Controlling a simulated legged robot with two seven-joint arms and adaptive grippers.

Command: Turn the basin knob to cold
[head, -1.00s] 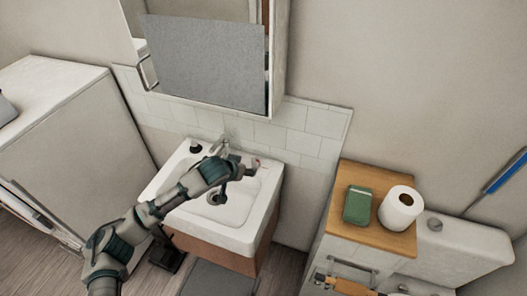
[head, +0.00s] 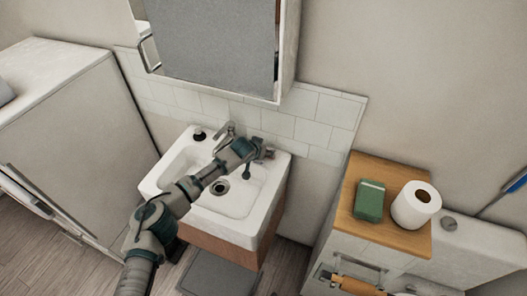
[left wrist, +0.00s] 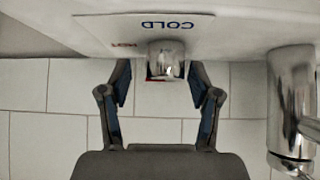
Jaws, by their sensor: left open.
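The basin knob (left wrist: 166,60) is a small metal knob under a plate marked COLD in blue and HOT in red, both upside down in the left wrist view. My left gripper (left wrist: 160,78) is open, with one finger on each side of the knob; I cannot tell if they touch it. In the head view my left gripper (head: 258,163) is over the back right of the white basin (head: 180,170) and largely hides the knob. My right gripper is not in view.
A metal faucet (head: 224,136) stands left of my gripper, and it shows at the right of the left wrist view (left wrist: 290,105). A dark soap dispenser (head: 199,134) is at the basin's back left. A mirror cabinet (head: 215,45) hangs above. A wooden-topped cabinet (head: 350,190) stands at right.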

